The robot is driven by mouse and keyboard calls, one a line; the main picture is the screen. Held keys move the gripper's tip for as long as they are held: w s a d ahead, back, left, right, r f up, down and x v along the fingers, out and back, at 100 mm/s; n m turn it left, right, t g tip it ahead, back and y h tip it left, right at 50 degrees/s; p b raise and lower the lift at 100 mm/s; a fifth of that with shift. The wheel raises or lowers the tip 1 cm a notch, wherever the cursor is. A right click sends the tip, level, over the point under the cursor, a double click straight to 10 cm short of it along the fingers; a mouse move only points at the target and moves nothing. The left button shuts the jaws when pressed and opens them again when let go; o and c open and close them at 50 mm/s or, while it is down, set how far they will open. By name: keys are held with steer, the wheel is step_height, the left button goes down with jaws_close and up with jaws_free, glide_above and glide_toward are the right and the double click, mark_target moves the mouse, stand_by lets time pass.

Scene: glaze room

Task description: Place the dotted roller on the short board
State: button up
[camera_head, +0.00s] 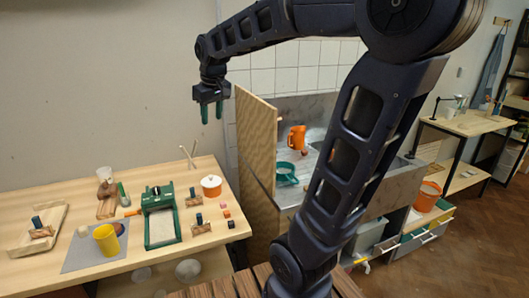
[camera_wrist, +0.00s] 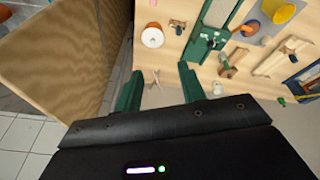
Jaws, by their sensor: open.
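My gripper (camera_head: 211,112) hangs open and empty above the back of the table, with its green fingers pointing down. In the wrist view the two fingers (camera_wrist: 157,86) stand wide apart with nothing between them. Several small rollers lie on the table: one (camera_head: 201,226) right of the green press, one (camera_head: 40,231) in the wooden tray, and one (camera_head: 118,228) by the yellow cup. The wrist view shows a roller (camera_wrist: 179,24) near the white pot. Dots are too small to make out, so I cannot tell which is the dotted roller. A brown wooden piece (camera_head: 106,207) at the back may be the short board.
The green press (camera_head: 162,236) stands mid-table, with a white pot (camera_head: 211,187) right of it. A tall wooden panel (camera_head: 256,155) rises at the table's right end, beside the sink. Thin sticks (camera_head: 187,158) stand at the back.

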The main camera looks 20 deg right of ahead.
steer(key=s+d+f+m, duration=0.1)
steer(key=s+d+f, duration=0.1)
steer(key=s, duration=0.3)
steer(key=s+d+f+m, duration=0.2)
steer(key=s+d+f, duration=0.1)
steer(key=s+d, duration=0.2)
steer(key=s+d+f+m+t, duration=0.1)
steer(key=s+d+f+m, duration=0.1)
steer(key=s, duration=0.4)
steer(key=shift+s+d+f+h, duration=0.15)
steer(key=shift+d+f+h, duration=0.3)
steer(key=shift+d, duration=0.75)
